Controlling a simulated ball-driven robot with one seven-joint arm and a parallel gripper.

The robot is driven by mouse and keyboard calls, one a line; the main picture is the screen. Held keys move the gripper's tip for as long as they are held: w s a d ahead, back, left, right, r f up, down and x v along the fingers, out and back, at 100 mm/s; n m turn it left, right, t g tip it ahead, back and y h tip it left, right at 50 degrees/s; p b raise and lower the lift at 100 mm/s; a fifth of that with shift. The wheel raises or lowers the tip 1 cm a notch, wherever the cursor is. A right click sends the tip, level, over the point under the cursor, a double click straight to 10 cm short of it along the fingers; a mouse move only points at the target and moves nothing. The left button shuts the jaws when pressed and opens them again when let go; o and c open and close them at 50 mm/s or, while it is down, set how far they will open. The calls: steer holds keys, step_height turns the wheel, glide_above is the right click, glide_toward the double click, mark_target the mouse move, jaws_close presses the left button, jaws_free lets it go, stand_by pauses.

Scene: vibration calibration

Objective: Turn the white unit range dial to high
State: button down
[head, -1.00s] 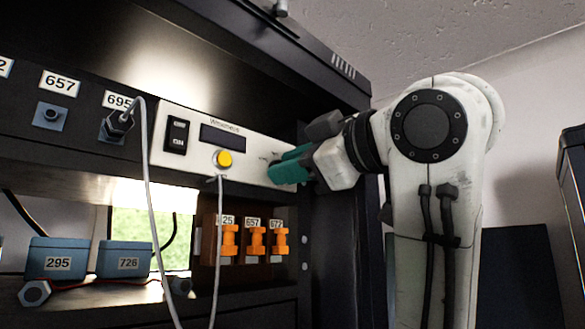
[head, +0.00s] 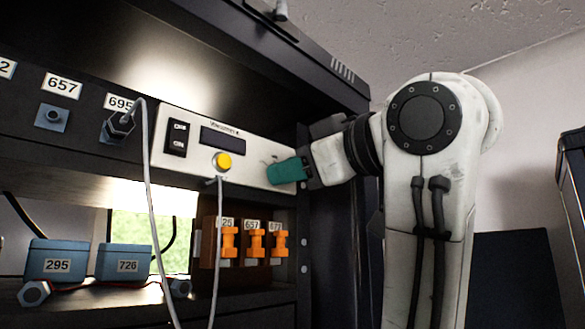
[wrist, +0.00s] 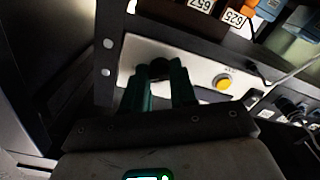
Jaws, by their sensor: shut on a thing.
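The white unit (head: 250,158) is a white panel in the rack with a dark display, an on/off switch and a yellow button. The range dial (wrist: 160,68) shows in the wrist view as a dark round knob at the panel's end, between my gripper's green fingers. My gripper (wrist: 160,82) is shut on the dial. In the head view my gripper (head: 284,171) is at the panel's right end, and its fingers hide the dial. The dial's setting cannot be read.
The yellow button (head: 222,162) has a grey cable hanging below it. Orange connectors (head: 256,243) sit on the shelf under the panel. Blue boxes (head: 58,260) stand at lower left. The dark rack side wall (head: 340,220) is close right of my gripper.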

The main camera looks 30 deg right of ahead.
steer(key=c, duration=0.9)
jaws_free()
steer(key=shift+b+v, duration=1.9)
steer(key=shift+v, duration=3.5)
